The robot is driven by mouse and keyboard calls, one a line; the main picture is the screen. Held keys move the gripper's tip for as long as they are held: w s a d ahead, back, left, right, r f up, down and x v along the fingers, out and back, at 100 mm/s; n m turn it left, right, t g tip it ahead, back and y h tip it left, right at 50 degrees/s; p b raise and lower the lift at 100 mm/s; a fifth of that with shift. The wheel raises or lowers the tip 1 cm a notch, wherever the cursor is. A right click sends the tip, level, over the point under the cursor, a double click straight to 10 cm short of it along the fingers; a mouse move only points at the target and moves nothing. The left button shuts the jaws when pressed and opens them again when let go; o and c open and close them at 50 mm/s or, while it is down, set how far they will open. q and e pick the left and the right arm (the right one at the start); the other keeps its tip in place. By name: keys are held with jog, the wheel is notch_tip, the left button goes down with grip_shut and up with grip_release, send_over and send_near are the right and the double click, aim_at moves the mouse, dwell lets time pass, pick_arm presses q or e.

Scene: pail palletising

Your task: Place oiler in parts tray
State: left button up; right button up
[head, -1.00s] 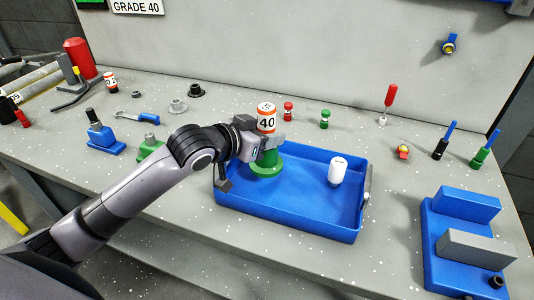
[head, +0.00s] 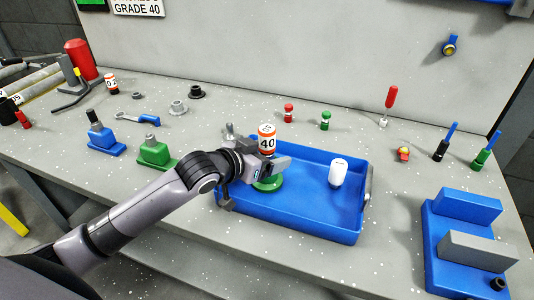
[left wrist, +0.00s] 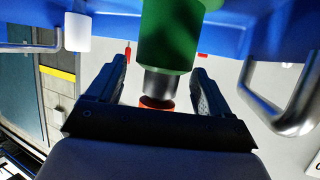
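The oiler (head: 267,142), with a white-and-orange "40" top and a green base, stands upright at the left end of the blue parts tray (head: 310,228). My left gripper (head: 276,166) is beside it, partly covering its middle. In the left wrist view the oiler's green body (left wrist: 168,38) and grey neck lie beyond and between my two fingers (left wrist: 160,78). The fingers are spread, with a gap on each side of the neck. My right gripper is not in view.
A white container (head: 338,172) stands in the tray to the right of the oiler. Blue (head: 104,140) and green (head: 155,151) holders are left of the tray, and a blue-and-grey fixture (head: 465,232) is at the right. Small red and green parts stand behind the tray.

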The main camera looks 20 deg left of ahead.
pick_arm(q)
jog(key=shift+r, duration=0.1)
jog(key=v, duration=1.2)
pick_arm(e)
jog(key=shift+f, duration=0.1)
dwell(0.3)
